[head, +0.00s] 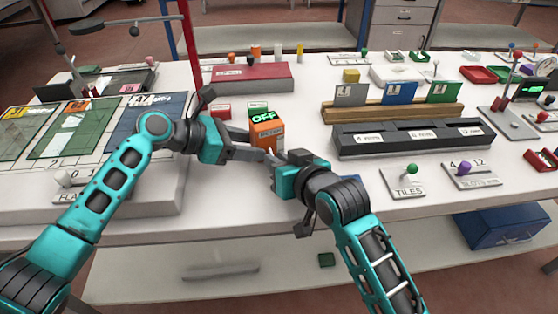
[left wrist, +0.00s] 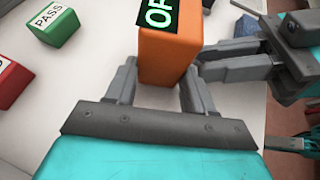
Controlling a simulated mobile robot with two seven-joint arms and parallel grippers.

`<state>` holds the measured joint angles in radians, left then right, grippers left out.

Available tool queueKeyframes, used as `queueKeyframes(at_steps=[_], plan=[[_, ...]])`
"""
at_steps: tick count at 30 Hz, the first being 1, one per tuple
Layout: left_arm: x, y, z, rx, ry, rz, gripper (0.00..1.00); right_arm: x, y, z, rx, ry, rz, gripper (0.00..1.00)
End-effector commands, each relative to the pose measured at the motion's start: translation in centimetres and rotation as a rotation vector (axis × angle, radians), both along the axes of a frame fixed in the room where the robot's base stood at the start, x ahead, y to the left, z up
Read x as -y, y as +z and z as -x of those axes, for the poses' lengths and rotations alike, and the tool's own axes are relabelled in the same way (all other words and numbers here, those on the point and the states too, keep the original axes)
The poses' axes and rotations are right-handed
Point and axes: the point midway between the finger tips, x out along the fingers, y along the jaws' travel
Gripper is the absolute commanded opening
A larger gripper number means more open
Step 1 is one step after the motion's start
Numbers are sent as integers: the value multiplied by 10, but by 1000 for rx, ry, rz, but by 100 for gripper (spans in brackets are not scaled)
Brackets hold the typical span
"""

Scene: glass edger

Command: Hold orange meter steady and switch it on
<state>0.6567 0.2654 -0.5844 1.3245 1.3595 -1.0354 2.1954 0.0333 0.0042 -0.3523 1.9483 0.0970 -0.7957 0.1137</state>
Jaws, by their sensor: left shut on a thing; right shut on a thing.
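The orange meter (head: 267,132) stands upright near the middle of the table, with green OFF on its dark display (head: 263,117). It also shows at the top of the left wrist view (left wrist: 166,55), where the display is partly cut off. My left gripper (head: 258,153) is shut on the meter's lower body, one finger on each side in the left wrist view. My right gripper (head: 271,160) reaches in from the right, its fingertips at the meter's lower side. It is shut on a part of the meter that its fingers hide.
A green PASS block (left wrist: 55,26) and a red block (left wrist: 12,80) lie close by the meter. A dark red box (head: 250,78) is behind. A black rack (head: 405,138) and a TILES lever panel (head: 404,183) stand at the right. A raised board with glass sheets (head: 75,135) is at the left.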

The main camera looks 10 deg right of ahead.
Motion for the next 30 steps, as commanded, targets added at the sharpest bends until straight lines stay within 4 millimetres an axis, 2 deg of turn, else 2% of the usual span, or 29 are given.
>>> queueKeyframes(at_steps=[14,30], plan=[[0,1,-1,2,0,2,36,-1,5,-1,-65,1,16,0],[1,2,0,2,0,4,36,-3,25,-7,-484,1,131,0]])
